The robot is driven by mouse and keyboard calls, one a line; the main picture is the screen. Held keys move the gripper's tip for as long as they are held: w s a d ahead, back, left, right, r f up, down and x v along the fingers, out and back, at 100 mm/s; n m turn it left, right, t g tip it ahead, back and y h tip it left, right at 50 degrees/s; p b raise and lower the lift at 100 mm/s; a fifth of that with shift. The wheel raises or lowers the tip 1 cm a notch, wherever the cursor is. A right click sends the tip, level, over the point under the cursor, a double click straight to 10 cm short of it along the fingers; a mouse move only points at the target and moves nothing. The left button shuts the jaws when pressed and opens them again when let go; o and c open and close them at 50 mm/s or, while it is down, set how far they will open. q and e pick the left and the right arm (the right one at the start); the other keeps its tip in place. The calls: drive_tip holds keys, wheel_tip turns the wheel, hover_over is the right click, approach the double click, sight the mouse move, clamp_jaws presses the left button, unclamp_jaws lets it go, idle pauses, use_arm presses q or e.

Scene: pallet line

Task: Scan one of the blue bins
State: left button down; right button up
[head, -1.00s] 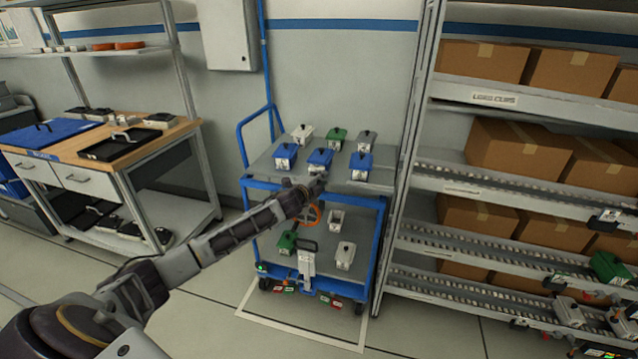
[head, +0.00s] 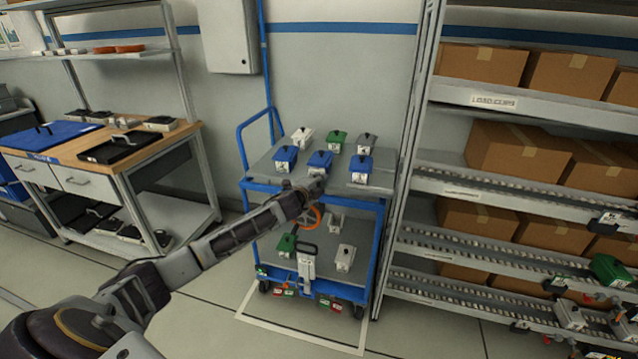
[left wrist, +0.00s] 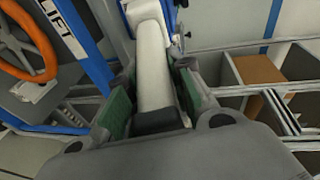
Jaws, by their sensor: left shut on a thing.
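Three blue bins stand on the top deck of a blue-framed cart: the left one (head: 285,157), the middle one (head: 319,163) and the right one (head: 361,170). My left gripper (head: 314,188) is just in front of the deck's front edge, below the middle blue bin. In the left wrist view its green-padded fingers (left wrist: 153,105) are shut on a pale grey, long-bodied tool (left wrist: 152,55) with a dark end. It looks like a handheld scanner, but its far end is out of view. No bin is between the fingers. My right gripper is not in view.
The cart deck (head: 262,168) also holds white, green and grey bins. An orange ring (left wrist: 52,62) shows beside my left gripper. A workbench (head: 150,146) stands left. A roller rack (head: 470,187) with cartons stands close on the cart's right. The floor before the cart is clear.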

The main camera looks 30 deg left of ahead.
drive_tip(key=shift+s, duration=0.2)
use_arm(q)
drive_tip(key=shift+w, duration=0.15)
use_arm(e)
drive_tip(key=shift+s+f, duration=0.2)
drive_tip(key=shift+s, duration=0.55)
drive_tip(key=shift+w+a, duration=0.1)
use_arm(q)
drive_tip(key=shift+a, duration=0.1)
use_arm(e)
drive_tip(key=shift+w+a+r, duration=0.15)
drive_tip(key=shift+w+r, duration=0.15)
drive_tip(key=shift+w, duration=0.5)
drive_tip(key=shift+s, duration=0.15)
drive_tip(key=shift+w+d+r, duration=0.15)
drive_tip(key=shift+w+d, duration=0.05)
